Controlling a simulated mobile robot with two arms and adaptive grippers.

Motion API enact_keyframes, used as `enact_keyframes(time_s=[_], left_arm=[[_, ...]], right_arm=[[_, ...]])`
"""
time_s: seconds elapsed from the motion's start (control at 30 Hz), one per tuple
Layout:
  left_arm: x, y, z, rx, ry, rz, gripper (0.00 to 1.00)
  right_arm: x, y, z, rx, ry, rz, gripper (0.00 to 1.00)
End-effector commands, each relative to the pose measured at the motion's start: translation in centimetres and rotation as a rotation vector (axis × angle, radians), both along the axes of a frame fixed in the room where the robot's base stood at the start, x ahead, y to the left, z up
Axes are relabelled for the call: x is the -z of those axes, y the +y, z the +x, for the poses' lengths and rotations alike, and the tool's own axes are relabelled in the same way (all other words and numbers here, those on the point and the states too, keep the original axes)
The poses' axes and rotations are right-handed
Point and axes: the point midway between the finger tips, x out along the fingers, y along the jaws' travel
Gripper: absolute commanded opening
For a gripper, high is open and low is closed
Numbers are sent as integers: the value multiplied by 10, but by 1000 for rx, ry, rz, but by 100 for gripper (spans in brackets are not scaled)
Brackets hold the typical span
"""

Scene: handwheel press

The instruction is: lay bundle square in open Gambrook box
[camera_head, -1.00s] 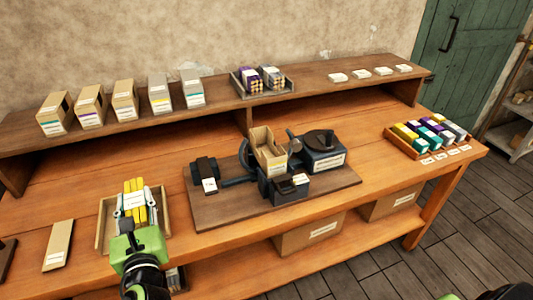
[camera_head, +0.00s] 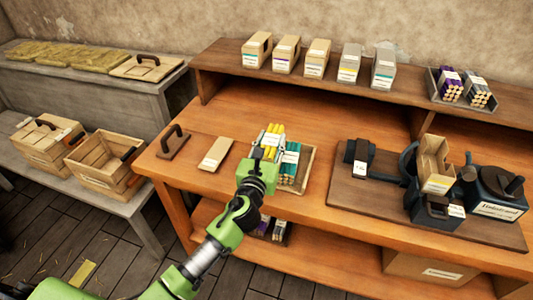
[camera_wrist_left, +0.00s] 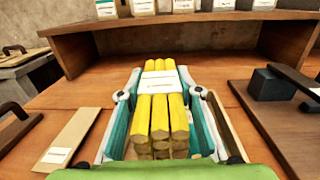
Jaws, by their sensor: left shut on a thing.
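My left gripper (camera_head: 269,146) is shut around a yellow bundle (camera_head: 272,140) of several sticks with a white label band. In the left wrist view the yellow bundle (camera_wrist_left: 159,120) lies lengthwise between the fingers. It is at the wooden tray (camera_head: 308,168), beside teal sticks (camera_head: 290,160); I cannot tell whether it is clear of the tray floor. An open slatted wooden crate (camera_head: 105,180) stands on the low bench at left, next to a lidded crate (camera_head: 42,150). Their labels are too small to read, so I cannot tell which is Gambrook. My right gripper is out of view.
A flat tan piece (camera_head: 214,153) and a dark handled block (camera_head: 173,142) lie left of the tray. The handwheel press (camera_head: 435,190) stands at right. Several cartons (camera_head: 318,59) line the shelf. A floor gap separates the workbench from the low bench (camera_head: 140,208).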

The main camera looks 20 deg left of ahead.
Motion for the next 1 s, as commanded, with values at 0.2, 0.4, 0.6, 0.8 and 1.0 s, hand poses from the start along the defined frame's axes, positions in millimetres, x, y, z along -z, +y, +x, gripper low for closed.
enact_keyframes(time_s=[0.2,0.4,0.6,0.8,1.0], left_arm=[[38,18,18,1,2,-3,6],[51,25,25,2,2,-3,6],[77,27,27,2,3,-4,6],[77,27,27,3,1,-2,6],[80,27,27,3,2,-1,6]], right_arm=[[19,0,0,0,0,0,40],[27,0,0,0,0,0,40],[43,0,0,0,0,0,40],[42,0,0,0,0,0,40],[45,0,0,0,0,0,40]])
